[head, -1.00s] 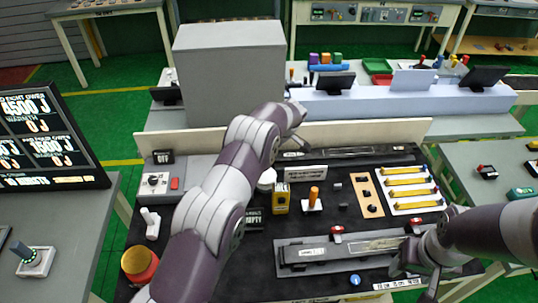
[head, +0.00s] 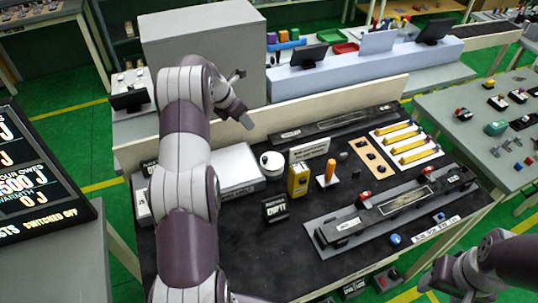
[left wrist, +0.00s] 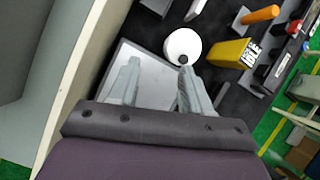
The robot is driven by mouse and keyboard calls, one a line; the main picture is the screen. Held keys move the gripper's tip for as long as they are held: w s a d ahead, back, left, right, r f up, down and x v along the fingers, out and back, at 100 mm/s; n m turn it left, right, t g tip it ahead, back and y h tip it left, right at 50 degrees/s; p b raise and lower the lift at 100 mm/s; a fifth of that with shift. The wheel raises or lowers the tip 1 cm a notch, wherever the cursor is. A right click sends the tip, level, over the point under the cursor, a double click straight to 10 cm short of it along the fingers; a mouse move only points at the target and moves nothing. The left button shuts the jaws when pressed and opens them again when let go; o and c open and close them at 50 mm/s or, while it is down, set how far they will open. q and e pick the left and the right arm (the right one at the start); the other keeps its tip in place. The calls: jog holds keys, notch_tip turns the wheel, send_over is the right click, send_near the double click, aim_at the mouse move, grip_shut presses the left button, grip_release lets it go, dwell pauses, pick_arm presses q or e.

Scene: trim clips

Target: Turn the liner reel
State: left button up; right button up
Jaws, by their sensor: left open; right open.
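The liner reel appears to be the white round drum (head: 271,163) on the dark bench, beside a pale flat box. The left wrist view shows the drum (left wrist: 180,44) from above, with a small dark knob on it. My left gripper (head: 243,108) is open and empty above the bench's back left. In the left wrist view, its fingers (left wrist: 157,68) point towards the drum, and the right fingertip overlaps its lower edge; I cannot tell whether they touch. My right gripper (head: 432,284) is open and empty beyond the bench's front right edge.
A yellow box (head: 298,181), an orange-handled peg (head: 328,174) and a small black sign (head: 275,207) stand near the drum. A long clip fixture (head: 372,218) lies at the right. A large grey box (head: 200,50) stands behind the bench's low back wall.

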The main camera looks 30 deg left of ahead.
pick_arm(q)
jog(key=s+d+m+g+h, duration=0.1)
jog(key=s+d+m+g, duration=0.15)
jog(key=m, duration=0.35)
jog(key=m+p, duration=0.1)
jog(key=p, duration=0.3)
send_near(264, 158)
notch_tip(264, 158, down, 2)
jog(key=x, duration=0.3)
jog(key=p+x, duration=0.1)
jog(key=x, duration=0.1)
jog(key=shift+w+d+r, duration=0.1)
jog(key=shift+w+d, duration=0.2)
jog(key=shift+d, duration=0.15)
jog(key=shift+w+f, duration=0.1)
jog(key=shift+f, duration=0.25)
jog(key=shift+f+t, duration=0.25)
pick_arm(e)
jog(key=r, duration=0.5)
jog(key=shift+w+d, duration=0.2)
jog(key=shift+d, duration=0.1)
pick_arm(q)
jog(key=shift+c, duration=0.3)
pick_arm(e)
jog(key=shift+f, duration=0.1)
pick_arm(q)
grip_shut()
pick_arm(e)
jog(key=shift+d, duration=0.1)
